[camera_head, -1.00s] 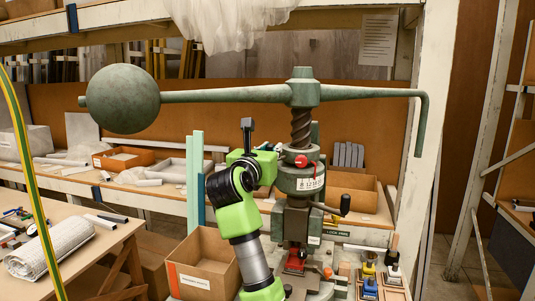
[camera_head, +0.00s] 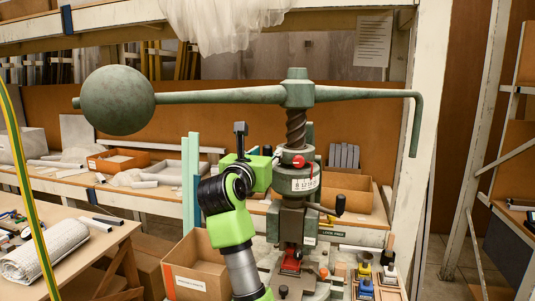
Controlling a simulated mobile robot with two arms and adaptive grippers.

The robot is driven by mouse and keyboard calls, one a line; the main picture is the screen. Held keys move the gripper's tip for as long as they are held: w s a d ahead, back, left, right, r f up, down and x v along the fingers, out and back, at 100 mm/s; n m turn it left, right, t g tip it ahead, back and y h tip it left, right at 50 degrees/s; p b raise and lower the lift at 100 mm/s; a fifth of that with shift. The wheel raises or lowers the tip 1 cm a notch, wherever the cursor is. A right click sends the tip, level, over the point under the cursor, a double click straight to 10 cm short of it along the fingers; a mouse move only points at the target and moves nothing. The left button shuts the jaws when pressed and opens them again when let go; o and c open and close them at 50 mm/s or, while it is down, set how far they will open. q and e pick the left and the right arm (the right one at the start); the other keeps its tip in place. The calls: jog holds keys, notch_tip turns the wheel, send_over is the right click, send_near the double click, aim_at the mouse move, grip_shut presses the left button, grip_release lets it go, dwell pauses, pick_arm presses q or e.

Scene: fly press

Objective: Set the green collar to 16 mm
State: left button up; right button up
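The green collar (camera_head: 285,182) sits around the press column below the steel screw (camera_head: 296,130). Its white band (camera_head: 305,184) carries small numbers, partly legible as 8, 12 and 16; I cannot tell which one is set. A red knob (camera_head: 299,162) sits just above the band. My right arm, green and black, rises in front of the press. Its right gripper (camera_head: 240,131) shows only as a small dark part above the green wrist, left of the collar. Its fingers cannot be made out, and no contact with the collar is visible. My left gripper is out of view.
The press lever with its ball weight (camera_head: 117,100) spans above. An open cardboard box (camera_head: 197,272) stands left of the press, small coloured blocks (camera_head: 365,287) at lower right. A yellow-green strip (camera_head: 27,190) crosses the left side.

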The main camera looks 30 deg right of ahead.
jog(key=v, duration=1)
jog(key=shift+s, duration=0.1)
